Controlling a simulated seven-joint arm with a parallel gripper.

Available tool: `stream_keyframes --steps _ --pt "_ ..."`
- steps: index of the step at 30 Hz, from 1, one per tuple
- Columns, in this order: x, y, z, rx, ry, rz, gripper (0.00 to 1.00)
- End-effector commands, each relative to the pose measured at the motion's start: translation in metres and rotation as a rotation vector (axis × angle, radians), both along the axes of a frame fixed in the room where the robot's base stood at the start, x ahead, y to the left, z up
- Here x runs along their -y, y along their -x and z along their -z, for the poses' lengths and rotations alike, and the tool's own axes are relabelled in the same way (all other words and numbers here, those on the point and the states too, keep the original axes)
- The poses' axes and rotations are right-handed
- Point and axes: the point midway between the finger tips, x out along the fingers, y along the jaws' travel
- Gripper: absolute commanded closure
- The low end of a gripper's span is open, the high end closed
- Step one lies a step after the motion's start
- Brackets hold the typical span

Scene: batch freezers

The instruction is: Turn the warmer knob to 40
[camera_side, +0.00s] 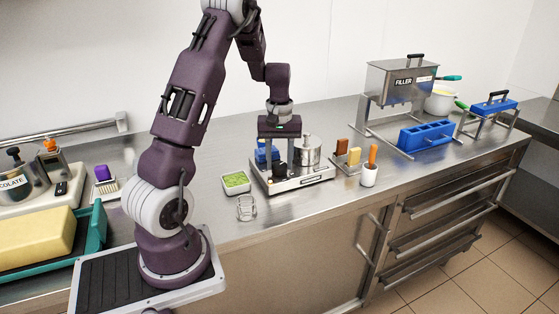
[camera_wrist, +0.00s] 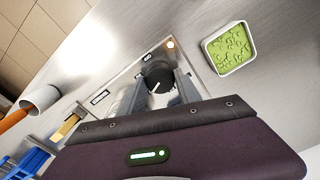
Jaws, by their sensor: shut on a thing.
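The warmer (camera_side: 305,182) is a low metal unit on the counter, with a steel pot (camera_side: 311,151) on its right part. Its knob (camera_wrist: 158,77) is black with a white pointer line, seen from above in the wrist view. Number marks by the knob are too small or covered to read fully, so I cannot tell the exact setting. My gripper (camera_wrist: 159,90) points down at the warmer, and its fingers are shut on the knob, one on each side. In the side view my gripper (camera_side: 280,160) hides most of the knob.
A white tray of green bits (camera_side: 236,182) and a clear glass (camera_side: 246,208) stand left of the warmer. A white cup with an orange handle (camera_side: 369,174) stands to its right. Blue molds (camera_side: 425,135) and a filler (camera_side: 402,82) are further right. The front counter edge is near.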

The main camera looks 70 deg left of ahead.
Motion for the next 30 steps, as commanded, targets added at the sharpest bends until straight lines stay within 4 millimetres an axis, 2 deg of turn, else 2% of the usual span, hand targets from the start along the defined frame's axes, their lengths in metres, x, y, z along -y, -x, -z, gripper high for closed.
stream_keyframes --steps 9,26,27,30 --pt "-0.0011 -0.0012 -0.0011 0.005 -0.003 -0.119 1.0" --pt "-0.0012 -0.0014 -0.0012 0.005 -0.003 -0.145 1.0" --pt "-0.0012 -0.0014 -0.0012 0.005 -0.003 -0.145 0.57" --pt "-0.0009 -0.0009 -0.001 0.004 -0.003 -0.145 0.39"
